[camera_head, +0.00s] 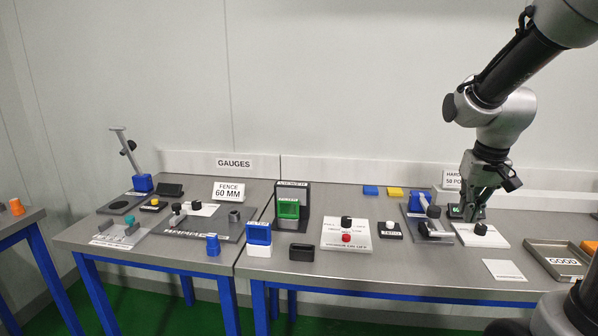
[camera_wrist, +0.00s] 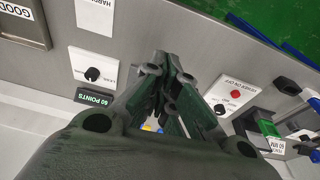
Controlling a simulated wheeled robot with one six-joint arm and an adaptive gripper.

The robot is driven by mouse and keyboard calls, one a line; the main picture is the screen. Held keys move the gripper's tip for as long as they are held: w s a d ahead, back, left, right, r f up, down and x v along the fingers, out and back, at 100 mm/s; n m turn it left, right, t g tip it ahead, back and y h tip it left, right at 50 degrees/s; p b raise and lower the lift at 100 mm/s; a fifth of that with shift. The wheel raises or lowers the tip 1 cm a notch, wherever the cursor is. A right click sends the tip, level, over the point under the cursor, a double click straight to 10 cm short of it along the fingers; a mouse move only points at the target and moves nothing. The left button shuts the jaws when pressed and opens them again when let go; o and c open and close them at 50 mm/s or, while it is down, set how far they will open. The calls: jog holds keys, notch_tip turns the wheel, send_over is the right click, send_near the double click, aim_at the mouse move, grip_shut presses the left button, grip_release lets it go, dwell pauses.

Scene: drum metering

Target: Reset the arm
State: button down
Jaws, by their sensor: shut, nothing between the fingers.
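My gripper (camera_head: 478,200) is at the right part of the bench in the head view, pointing down over the white block with a black knob (camera_head: 481,236). In the wrist view my gripper (camera_wrist: 162,62) fills the middle, its dark fingers together and nothing between them. The same white block (camera_wrist: 93,72) lies to the left of the fingers in the wrist view, with a dark "60 POINTS" display (camera_wrist: 94,98) beside it. In the head view my gripper partly covers this display. I cannot tell the exact gap between the fingertips and the block.
A blue-handled device (camera_head: 420,205) stands just left of my gripper. A white panel with a red button (camera_head: 346,238) is further left. A metal "GOOD" tray (camera_head: 556,262) is at the right.

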jog(key=s+a+r+n+t, duration=0.1)
jog(key=s+a+r, duration=0.1)
jog(key=s, duration=0.6)
jog(key=s+a+r, duration=0.3)
jog(key=s+r, duration=0.1)
jog(key=s, duration=0.4)
jog(key=shift+s+a+n+t+y, duration=0.15)
jog(key=shift+s+n+t+y, duration=0.15)
jog(key=shift+s+n+t, duration=0.1)
